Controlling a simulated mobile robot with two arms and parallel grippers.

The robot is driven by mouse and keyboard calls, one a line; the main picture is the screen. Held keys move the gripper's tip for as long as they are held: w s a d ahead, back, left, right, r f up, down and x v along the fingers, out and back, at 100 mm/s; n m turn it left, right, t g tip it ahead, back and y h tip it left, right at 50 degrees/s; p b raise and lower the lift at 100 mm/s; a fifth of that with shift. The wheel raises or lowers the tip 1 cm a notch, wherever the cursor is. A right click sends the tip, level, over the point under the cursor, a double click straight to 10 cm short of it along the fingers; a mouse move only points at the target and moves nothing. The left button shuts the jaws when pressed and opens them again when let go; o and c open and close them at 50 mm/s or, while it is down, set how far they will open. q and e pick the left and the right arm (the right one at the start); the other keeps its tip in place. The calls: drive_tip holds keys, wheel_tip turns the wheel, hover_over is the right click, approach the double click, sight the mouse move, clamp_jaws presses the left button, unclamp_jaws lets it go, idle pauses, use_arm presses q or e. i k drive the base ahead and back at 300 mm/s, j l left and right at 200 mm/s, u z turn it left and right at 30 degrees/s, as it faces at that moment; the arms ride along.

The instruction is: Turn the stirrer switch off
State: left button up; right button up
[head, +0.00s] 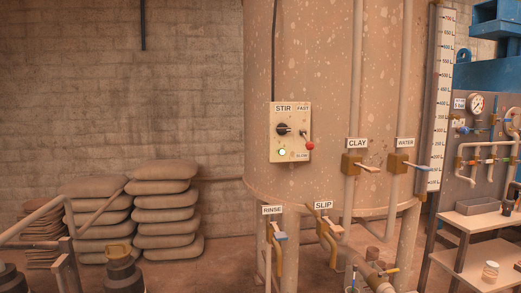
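The stirrer panel (291,155), a cream plate labelled STIR, is mounted on the front of the large speckled tank. Its black rotary switch (283,129) sits at the left of the plate, with its handle pointing to the right. Below it a small round lamp (282,152) looks lit, pale and bright. To the right is a lever with a red ball (309,146), between the labels FAST at the top and SLOW at the bottom; the ball sits nearer SLOW. Neither of my grippers shows in the head view, and nothing covers the panel.
The tank (325,60) carries valves labelled CLAY (351,164), WATER (398,163), RINSE (272,236) and SLIP (324,228). Stacked sacks (163,220) lie left by the wall. Metal rails and dark containers (122,272) stand at lower left. A shelf (477,222) stands right.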

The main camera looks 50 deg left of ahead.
sight(282, 129)
drive_tip(key=u, duration=1.2)
